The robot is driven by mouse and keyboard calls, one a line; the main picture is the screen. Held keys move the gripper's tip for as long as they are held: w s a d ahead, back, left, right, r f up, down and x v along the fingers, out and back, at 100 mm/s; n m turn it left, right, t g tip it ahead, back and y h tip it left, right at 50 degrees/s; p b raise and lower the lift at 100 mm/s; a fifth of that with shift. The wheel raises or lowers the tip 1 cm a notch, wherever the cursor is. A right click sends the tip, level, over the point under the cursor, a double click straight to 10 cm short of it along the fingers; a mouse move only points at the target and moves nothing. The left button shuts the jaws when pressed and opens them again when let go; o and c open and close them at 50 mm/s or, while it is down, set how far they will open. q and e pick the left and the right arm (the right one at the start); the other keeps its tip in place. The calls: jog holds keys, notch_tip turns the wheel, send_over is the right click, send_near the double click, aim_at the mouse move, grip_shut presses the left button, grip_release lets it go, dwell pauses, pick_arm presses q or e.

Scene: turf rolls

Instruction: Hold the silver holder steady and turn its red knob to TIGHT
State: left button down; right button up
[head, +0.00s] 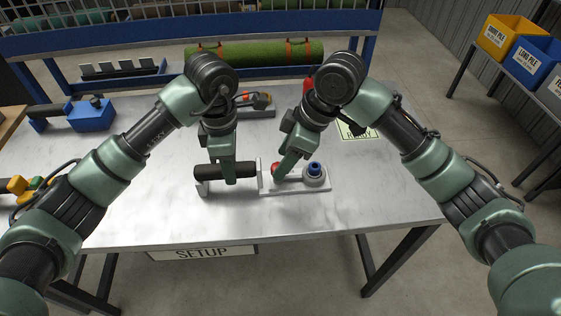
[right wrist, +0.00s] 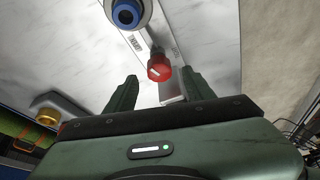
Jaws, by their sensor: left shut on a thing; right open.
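The silver holder (head: 300,187) lies on the table with a dark cylindrical grip (head: 207,172) at its left. My left gripper (head: 231,181) is shut on that dark grip. The red knob (head: 276,168) sits on the holder, partly hidden by my right gripper (head: 283,174). A blue-topped round part (head: 314,169) stands on the holder's right.
A green turf roll (head: 260,52) with orange straps lies at the back. A blue tool (head: 92,115) is at the left. A small device (head: 255,100) lies behind the grippers. Bins (head: 508,36) stand at the right. The table's front right is clear.

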jog(key=shift+x, duration=1.2)
grip_shut()
